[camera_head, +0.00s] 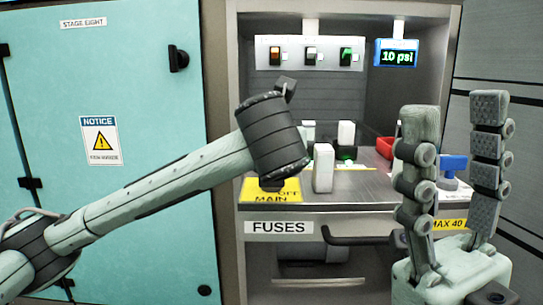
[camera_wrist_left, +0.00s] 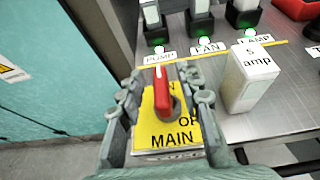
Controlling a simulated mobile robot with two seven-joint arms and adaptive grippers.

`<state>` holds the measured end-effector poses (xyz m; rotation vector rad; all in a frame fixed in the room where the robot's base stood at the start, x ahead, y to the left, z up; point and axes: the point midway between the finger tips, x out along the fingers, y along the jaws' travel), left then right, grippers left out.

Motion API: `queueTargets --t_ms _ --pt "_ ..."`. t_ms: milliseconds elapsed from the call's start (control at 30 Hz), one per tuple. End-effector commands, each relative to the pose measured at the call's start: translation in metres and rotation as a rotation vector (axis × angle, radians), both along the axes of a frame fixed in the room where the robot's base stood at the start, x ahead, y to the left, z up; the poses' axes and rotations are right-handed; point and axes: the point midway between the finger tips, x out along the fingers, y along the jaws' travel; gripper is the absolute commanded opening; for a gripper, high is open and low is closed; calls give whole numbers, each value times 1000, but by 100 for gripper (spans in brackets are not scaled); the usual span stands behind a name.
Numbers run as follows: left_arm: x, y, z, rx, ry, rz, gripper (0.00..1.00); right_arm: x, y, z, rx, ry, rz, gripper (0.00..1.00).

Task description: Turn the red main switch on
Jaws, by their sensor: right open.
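The red main switch (camera_wrist_left: 162,92) is a red handle on a yellow plate marked MAIN (camera_wrist_left: 165,137) in the left wrist view. In the head view, my left wrist covers the switch; only part of the yellow plate (camera_head: 284,193) shows. My right gripper (camera_head: 455,108) is open and empty, raised in front of the bench's right side.
A white 5 amp fuse block (camera_wrist_left: 249,80) stands right of the switch; its head-view block (camera_head: 323,168) is near the shelf front. Green-lit sockets, a blue valve handle (camera_head: 453,165), a red bin (camera_head: 385,147) and a 10 psi display (camera_head: 396,57) are around. A black handle (camera_head: 357,240) juts out below.

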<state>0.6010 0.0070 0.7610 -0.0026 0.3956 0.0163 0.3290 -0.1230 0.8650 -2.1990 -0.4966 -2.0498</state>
Motion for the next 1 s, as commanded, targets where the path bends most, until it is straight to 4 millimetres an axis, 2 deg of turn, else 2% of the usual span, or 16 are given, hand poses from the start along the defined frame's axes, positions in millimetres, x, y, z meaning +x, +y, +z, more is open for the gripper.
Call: queueTargets --t_ms 200,333,500,1000 --pt "-1 0 2 -1 -2 -2 34 -1 0 1 1 -3 1 46" --pt "-10 -2 6 -2 -4 -5 34 -1 0 1 2 -2 1 46" --pt "-34 -2 20 2 -14 -6 34 0 0 1 0 -1 1 46" --pt "-98 -2 44 0 -7 -3 34 0 0 0 0 0 0 46"
